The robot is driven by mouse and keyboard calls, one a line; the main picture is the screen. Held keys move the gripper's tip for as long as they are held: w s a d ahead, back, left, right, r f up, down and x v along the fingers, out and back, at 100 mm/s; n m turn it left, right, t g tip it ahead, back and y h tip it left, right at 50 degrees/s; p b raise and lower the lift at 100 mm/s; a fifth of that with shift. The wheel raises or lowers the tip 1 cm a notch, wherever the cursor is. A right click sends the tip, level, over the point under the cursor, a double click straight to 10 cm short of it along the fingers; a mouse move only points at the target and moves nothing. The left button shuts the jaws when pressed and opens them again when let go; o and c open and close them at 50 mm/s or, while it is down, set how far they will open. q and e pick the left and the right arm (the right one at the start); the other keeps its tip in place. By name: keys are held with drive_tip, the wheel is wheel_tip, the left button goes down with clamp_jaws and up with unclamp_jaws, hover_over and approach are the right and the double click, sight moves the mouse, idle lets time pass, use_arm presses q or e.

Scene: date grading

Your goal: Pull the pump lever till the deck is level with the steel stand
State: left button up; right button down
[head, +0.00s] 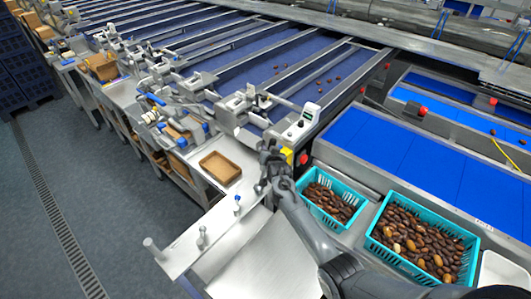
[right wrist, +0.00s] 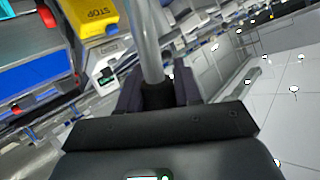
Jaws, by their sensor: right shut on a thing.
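My right gripper (head: 272,172) is near the middle of the head view, beside the yellow stop box. In the right wrist view its dark fingers (right wrist: 157,92) are shut around a smooth grey metal bar, the pump lever (right wrist: 151,38), which rises from between them. In the head view the lever is mostly hidden by the gripper and arm. A bare steel deck (head: 262,262) lies below my right arm at the bottom. Beside it is a steel surface with upright pegs (head: 185,252). I cannot tell which surface is the steel stand or compare their heights. My left gripper is out of view.
A brown tray (head: 220,180) sits on the steel bench left of my gripper. Two teal crates (head: 372,253) of dates stand at right, near my arm. The yellow stop box (right wrist: 95,20) is close to the lever. Grey floor (head: 120,215) is open at left.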

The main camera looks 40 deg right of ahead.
drive_tip(key=shift+s+d+f, duration=0.1)
drive_tip(key=shift+d+f, duration=0.3)
drive_tip(key=shift+d, duration=0.4)
drive_tip(key=shift+s+a+r+n+h+p, duration=0.1)
drive_tip(key=shift+a+r+n+h+p, duration=0.15)
drive_tip(key=shift+a, duration=0.3)
drive_tip(key=shift+w+a+r+h, duration=0.1)
drive_tip(key=shift+a+r+h, duration=0.05)
drive_tip(key=shift+a+r, duration=0.3)
drive_tip(key=shift+s+a+r+n+h+p, duration=0.15)
drive_tip(key=shift+a+r+h, duration=0.1)
drive_tip(key=shift+a, duration=0.35)
drive_tip(key=a, duration=0.1)
drive_tip(key=a+r+n+t+h, duration=0.1)
drive_tip(key=a, duration=0.1)
drive_tip(key=shift+s+a, duration=0.1)
drive_tip(key=shift+a, duration=0.05)
